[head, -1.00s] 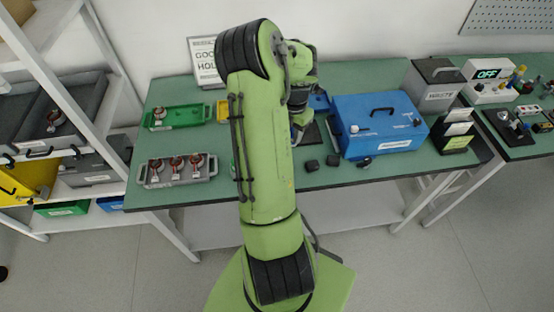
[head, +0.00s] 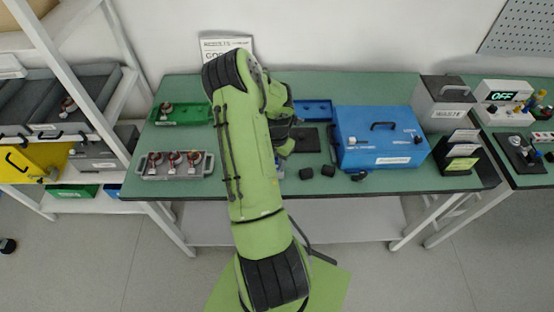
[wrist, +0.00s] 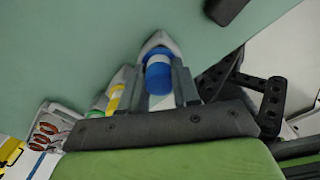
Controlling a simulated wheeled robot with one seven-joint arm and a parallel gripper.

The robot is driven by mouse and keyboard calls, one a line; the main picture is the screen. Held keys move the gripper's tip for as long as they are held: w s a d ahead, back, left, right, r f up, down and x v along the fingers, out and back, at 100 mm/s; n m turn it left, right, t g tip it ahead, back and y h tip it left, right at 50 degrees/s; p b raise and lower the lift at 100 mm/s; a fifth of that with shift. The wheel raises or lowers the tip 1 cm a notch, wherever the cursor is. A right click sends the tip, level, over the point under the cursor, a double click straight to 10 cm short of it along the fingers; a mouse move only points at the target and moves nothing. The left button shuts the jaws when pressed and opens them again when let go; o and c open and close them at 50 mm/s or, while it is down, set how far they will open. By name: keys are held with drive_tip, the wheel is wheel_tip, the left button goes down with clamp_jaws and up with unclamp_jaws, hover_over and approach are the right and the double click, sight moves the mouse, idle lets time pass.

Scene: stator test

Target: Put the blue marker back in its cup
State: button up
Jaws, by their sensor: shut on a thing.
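In the wrist view my gripper (wrist: 160,86) is shut on the blue marker (wrist: 158,76), whose blue end and a white band show between the fingers. A pale grey pointed shape (wrist: 160,42) shows just beyond the marker; I cannot tell whether it is a cup or whether the marker is inside it. To the left, a yellow piece (wrist: 115,97) and a green piece (wrist: 97,113) show by a similar grey shape, partly hidden by the gripper. In the head view my arm hides the gripper and the marker.
A blue case (head: 380,150) stands right of my arm on the green table (head: 370,88). Small black blocks (head: 317,172) lie before it. A grey tray with copper parts (head: 175,176) and a green tray (head: 190,114) are left. A card holder (head: 458,152) stands at the right edge.

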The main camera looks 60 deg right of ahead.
drive_tip(key=shift+f+b, duration=0.35)
drive_tip(key=shift+b, duration=0.05)
drive_tip(key=o, duration=1)
drive_tip(key=shift+o, duration=0.2)
wheel_tip(320, 180, up, 13)
drive_tip(key=p, duration=0.1)
